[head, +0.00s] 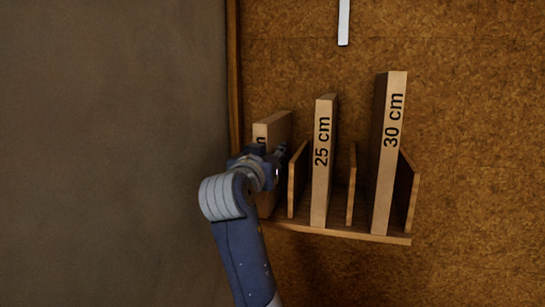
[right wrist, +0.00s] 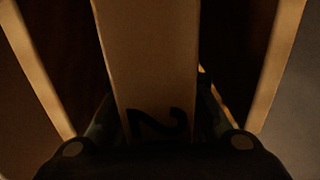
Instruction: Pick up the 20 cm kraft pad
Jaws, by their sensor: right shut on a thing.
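The 20 cm kraft pad (head: 276,128) stands upright in the leftmost slot of a wooden rack. My right gripper (head: 278,163) is in front of it and hides most of its label; only the end of an "m" shows. In the right wrist view the pad (right wrist: 150,60) runs between the two fingers, with part of a dark "2" on its face. The right gripper (right wrist: 165,125) is shut on the pad, which still stands in the rack. My left gripper is not in view.
The 25 cm pad (head: 322,170) and 30 cm pad (head: 392,145) stand in the slots to the right. Thin wooden dividers (head: 351,185) separate them on the rack's shelf (head: 340,230). A wooden edge strip (head: 234,70) and grey wall (head: 110,150) lie to the left.

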